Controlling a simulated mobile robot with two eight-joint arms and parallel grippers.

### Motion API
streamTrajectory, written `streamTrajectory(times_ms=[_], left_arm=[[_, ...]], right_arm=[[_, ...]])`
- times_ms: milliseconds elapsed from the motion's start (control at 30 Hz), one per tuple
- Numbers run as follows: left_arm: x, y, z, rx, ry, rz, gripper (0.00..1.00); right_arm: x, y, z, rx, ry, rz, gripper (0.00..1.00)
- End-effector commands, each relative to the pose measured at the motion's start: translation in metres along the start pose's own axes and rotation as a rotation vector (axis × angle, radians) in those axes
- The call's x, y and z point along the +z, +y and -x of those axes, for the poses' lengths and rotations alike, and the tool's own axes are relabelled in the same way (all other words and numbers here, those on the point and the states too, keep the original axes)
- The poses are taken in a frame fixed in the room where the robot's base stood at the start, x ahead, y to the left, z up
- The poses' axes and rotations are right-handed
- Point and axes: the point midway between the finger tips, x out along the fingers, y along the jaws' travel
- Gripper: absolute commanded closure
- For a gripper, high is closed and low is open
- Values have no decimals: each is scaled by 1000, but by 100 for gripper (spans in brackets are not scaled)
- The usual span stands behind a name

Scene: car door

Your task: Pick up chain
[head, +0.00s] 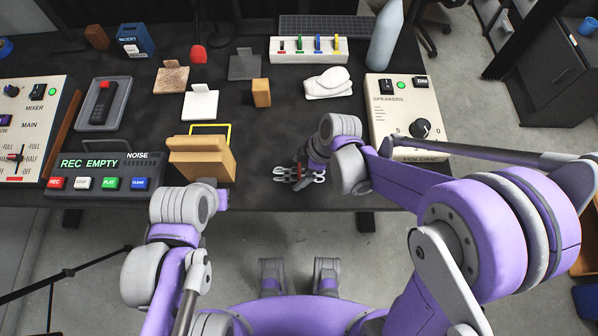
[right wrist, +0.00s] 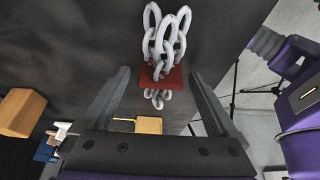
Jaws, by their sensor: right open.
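The chain (head: 284,175) is a small heap of pale grey links near the front edge of the dark table, partly covered by my right gripper (head: 302,170). In the right wrist view the chain (right wrist: 162,38) shows thick light-grey links over a flat dark red piece (right wrist: 174,79). A few links show on the other side of that piece. My right gripper (right wrist: 158,76) is open, its two dark fingers apart and the chain lined up with the gap. Nothing is gripped. My left arm's wrist (head: 180,206) is by the front edge at left; its fingers are hidden.
A wooden box (head: 203,165) with a yellow frame stands left of the chain. A speaker panel (head: 403,113) stands to the right. A recorder panel (head: 98,172) is at the left. A small wooden block (head: 261,93) stands farther back. The table between is clear.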

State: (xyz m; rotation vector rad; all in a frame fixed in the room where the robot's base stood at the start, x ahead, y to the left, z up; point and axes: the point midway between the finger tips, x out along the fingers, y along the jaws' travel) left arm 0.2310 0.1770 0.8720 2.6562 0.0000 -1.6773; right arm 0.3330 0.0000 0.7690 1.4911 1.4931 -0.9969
Motion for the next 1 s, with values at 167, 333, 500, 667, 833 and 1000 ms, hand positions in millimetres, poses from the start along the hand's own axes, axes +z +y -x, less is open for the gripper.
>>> streamTrajectory(times_ms=[167,333,500,667,833,1000], left_arm=[[0,0,0,0,0,0,100],[0,0,0,0,0,0,100],[0,0,0,0,0,0,100],[0,0,0,0,0,0,100],[0,0,0,0,0,0,100],[0,0,0,0,0,0,100]], right_arm=[[0,0,-2,0,0,-1,5],[0,0,-2,0,0,-1,23],[0,0,-2,0,0,-1,54],[0,0,-1,0,0,-1,82],[0,0,-1,0,0,-1,100],[0,0,-1,0,1,-1,100]])
